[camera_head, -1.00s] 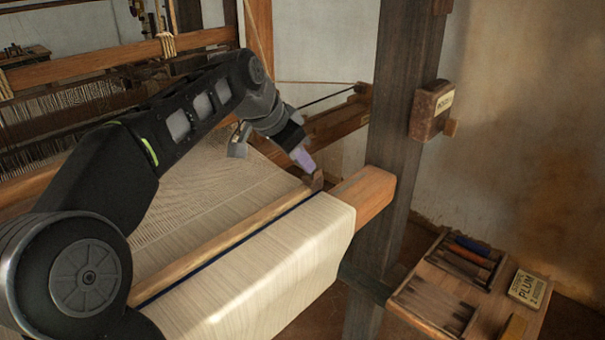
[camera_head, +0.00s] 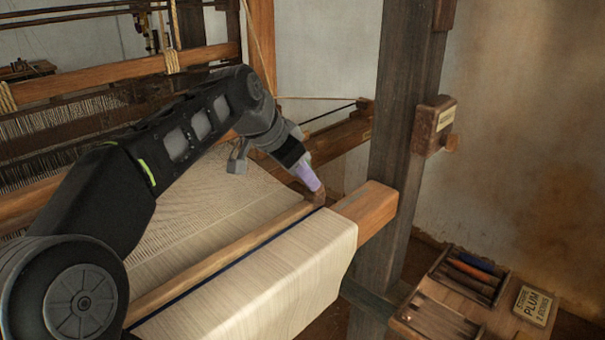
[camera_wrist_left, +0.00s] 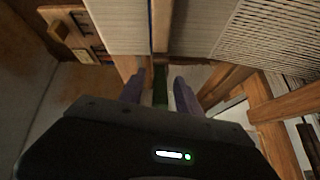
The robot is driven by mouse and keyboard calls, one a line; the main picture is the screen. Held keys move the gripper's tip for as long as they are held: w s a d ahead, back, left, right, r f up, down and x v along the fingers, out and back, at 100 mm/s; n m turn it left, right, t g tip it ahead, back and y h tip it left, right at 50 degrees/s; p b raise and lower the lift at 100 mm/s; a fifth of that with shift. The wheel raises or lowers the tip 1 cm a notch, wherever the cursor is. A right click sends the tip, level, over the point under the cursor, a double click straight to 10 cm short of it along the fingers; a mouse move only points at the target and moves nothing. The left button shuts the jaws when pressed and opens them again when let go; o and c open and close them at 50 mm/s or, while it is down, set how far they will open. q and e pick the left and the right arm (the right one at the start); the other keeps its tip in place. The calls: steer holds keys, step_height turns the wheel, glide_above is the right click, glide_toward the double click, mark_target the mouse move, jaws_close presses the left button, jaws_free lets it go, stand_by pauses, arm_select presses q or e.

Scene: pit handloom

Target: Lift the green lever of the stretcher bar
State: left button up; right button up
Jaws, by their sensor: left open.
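The stretcher bar (camera_head: 225,255) is a long wooden bar lying across the cream cloth; it also shows in the left wrist view (camera_wrist_left: 161,32). My left gripper (camera_head: 314,186) is at the bar's far right end, its purple fingers pointing down and overlapping that end in the head view. In the left wrist view the fingers (camera_wrist_left: 159,92) are apart, one on each side of the dark green lever (camera_wrist_left: 160,86). I cannot tell whether either finger touches it. In the head view the lever is hidden or too small to make out. My right gripper is not in view.
The wooden beam end (camera_head: 368,208) juts right beyond the cloth roll (camera_head: 290,255). A dark post (camera_head: 402,130) stands behind it, with a small box (camera_head: 430,125) mounted on it. A tray (camera_head: 480,320) with a label stands at lower right. Loom frame fills the left.

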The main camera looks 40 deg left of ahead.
arm_select(q)
steer(key=v, duration=0.7)
steer(key=shift+s+r, duration=0.15)
steer(key=shift+s, duration=0.05)
